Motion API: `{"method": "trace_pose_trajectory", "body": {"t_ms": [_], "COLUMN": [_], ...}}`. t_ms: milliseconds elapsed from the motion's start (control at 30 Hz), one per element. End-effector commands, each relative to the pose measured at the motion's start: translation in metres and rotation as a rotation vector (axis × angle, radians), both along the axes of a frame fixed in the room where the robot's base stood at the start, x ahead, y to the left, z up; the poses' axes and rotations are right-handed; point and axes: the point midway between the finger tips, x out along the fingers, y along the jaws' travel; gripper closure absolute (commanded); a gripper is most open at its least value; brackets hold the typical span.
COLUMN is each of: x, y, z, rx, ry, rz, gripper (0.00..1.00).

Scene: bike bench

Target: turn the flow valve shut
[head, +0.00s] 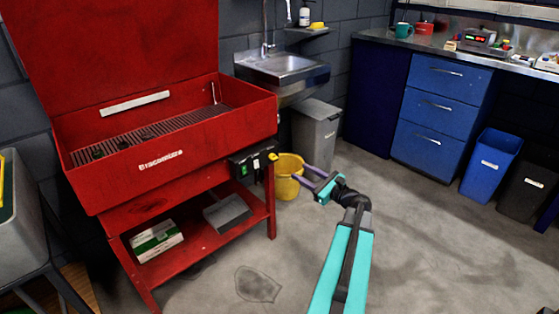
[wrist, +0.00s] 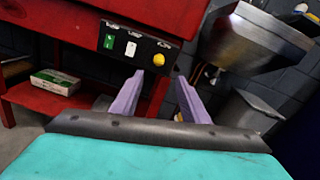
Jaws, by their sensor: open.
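The flow valve appears to be the yellow knob (head: 272,157) at the right end of the black control panel (head: 248,163) on the red parts washer (head: 160,140). In the wrist view the yellow knob (wrist: 158,60) shows just beyond and between my fingertips. My gripper (head: 301,172) has two purple fingers, spread apart and empty, pointing at the panel from its right. In the wrist view my gripper (wrist: 160,77) is apart from the knob. I cannot tell the knob's exact turn position.
A green switch (wrist: 109,41) and a white switch (wrist: 131,48) sit left of the knob. A yellow bucket (head: 287,180) stands on the floor behind my gripper. A grey bin (head: 315,135) and a steel sink (head: 284,66) are behind. Open floor lies to the right.

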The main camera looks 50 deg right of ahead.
Motion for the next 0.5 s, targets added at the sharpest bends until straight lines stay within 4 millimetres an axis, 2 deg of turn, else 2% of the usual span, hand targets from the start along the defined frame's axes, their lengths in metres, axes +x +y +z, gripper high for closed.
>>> {"method": "trace_pose_trajectory", "body": {"t_ms": [267, 500], "x": [0.003, 0.02], "y": [0.001, 0.0], "z": [-0.001, -0.002], "rx": [-0.001, -0.002], "ry": [0.002, 0.002], "rz": [0.003, 0.004], "gripper": [0.59, 0.59]}}
